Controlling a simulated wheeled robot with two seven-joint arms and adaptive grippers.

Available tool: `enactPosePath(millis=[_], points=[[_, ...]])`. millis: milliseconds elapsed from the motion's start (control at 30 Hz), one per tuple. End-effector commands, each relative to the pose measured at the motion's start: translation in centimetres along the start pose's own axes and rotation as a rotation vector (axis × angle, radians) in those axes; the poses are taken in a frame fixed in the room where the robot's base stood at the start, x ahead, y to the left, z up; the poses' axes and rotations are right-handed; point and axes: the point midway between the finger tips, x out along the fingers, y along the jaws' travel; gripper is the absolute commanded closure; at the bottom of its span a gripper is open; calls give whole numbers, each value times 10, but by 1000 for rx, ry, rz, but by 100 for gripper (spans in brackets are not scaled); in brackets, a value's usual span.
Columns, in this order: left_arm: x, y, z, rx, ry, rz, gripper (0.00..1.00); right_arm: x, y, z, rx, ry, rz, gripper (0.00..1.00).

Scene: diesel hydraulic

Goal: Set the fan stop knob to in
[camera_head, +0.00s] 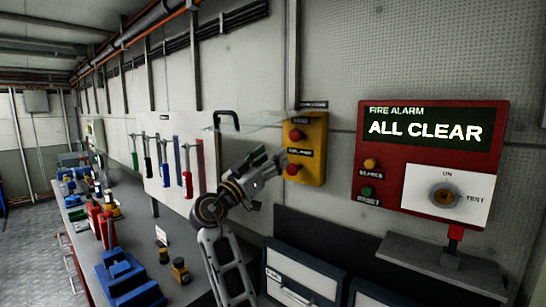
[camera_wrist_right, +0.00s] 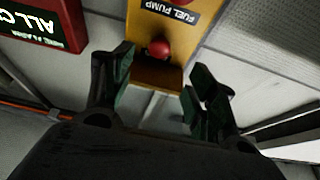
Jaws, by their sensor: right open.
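A yellow box (camera_head: 318,150) on the wall carries two red knobs. The upper red knob (camera_head: 296,135), under a small blurred label, appears to be the fan stop knob. The lower red knob (camera_head: 293,169) sits under the fuel pump label. My right gripper (camera_head: 272,163) is open and empty, just left of the box. The right wrist view looks upside down. There the open fingers (camera_wrist_right: 158,72) point at the yellow box (camera_wrist_right: 150,76), with the upper red knob (camera_wrist_right: 160,48) between and beyond them, apparently untouched. My left gripper is not in view.
A clear cover (camera_head: 262,122) with a black handle sticks out above the box. A red fire alarm panel (camera_head: 364,160) hangs to the right, with a grey shelf (camera_head: 440,262) below. A tool board (camera_head: 165,125) and a cluttered workbench (camera_head: 185,290) stand left.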

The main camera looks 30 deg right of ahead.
Motion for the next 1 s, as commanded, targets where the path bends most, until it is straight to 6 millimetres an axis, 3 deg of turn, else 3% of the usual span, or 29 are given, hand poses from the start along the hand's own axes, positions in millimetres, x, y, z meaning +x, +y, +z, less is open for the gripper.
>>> enactPosePath(millis=[567,767,1000], points=[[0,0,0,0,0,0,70,0,0,6,-5,-11,-6,42],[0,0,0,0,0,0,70,-4,-1,43,-34,-76,-44,42],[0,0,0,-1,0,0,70,-19,2,119,-96,-221,-131,42]])
